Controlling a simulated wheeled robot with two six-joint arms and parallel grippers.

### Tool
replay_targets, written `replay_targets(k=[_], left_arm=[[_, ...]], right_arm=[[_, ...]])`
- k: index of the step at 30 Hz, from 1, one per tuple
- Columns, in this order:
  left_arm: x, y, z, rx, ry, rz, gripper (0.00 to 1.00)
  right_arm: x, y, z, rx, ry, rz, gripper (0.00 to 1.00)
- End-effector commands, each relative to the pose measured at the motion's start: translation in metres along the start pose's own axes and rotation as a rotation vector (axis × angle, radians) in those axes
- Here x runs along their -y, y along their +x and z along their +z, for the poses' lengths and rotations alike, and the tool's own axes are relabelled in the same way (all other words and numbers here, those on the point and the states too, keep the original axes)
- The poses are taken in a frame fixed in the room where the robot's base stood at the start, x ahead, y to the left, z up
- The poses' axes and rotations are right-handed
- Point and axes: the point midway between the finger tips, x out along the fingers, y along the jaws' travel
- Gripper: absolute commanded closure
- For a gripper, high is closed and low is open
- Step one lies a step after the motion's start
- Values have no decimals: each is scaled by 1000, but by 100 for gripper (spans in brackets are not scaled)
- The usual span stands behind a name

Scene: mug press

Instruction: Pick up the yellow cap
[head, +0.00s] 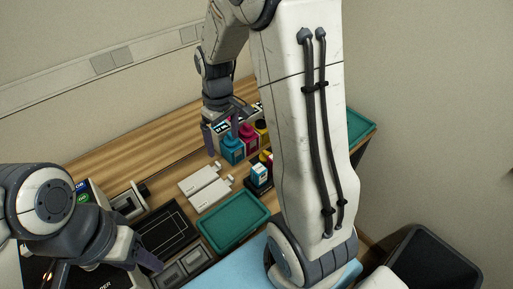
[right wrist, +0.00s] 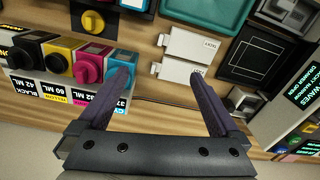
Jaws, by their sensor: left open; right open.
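The yellow bottle (head: 262,128) shows in the head view behind the magenta bottle (head: 248,138) and the cyan bottle (head: 232,150). My right gripper (right wrist: 160,80) is open and empty, its left finger close to the cyan end of the row. It also shows over the table in the head view. My left gripper (head: 150,262) is open at the lower left, away from the bottles.
Two white cartons (right wrist: 190,58) lie beside the bottles. A dark block (right wrist: 105,18) with another yellow round piece stands near them. A teal tray (head: 235,222) and a black pad (head: 166,230) lie nearer. Bare wood (head: 130,158) is at the back left.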

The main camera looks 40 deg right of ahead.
Motion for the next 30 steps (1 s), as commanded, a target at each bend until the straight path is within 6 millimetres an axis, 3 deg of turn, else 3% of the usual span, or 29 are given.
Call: replay_targets(k=[1, 3, 6, 9, 13, 18, 26, 30], left_arm=[[0, 2, 0, 0, 0, 0, 50], [0, 4, 0, 0, 0, 0, 50], [0, 5, 0, 0, 0, 0, 50], [0, 5, 0, 0, 0, 0, 50], [0, 4, 0, 0, 0, 0, 50], [0, 2, 0, 0, 0, 0, 50], [0, -2, 0, 0, 0, 0, 50], [-1, -8, 0, 0, 0, 0, 50]], right_arm=[[-36, 15, 3, 10, 53, 1, 1], [-76, 29, 8, 15, 94, 5, 1], [-116, 45, 19, 19, 135, 9, 1], [-140, 55, 28, 22, 158, 10, 1], [-149, 70, 33, 25, 167, 10, 1], [-149, 97, 34, 26, 166, 9, 1], [-149, 118, 34, 25, 165, 10, 1], [-151, 138, 36, 26, 166, 8, 1]])
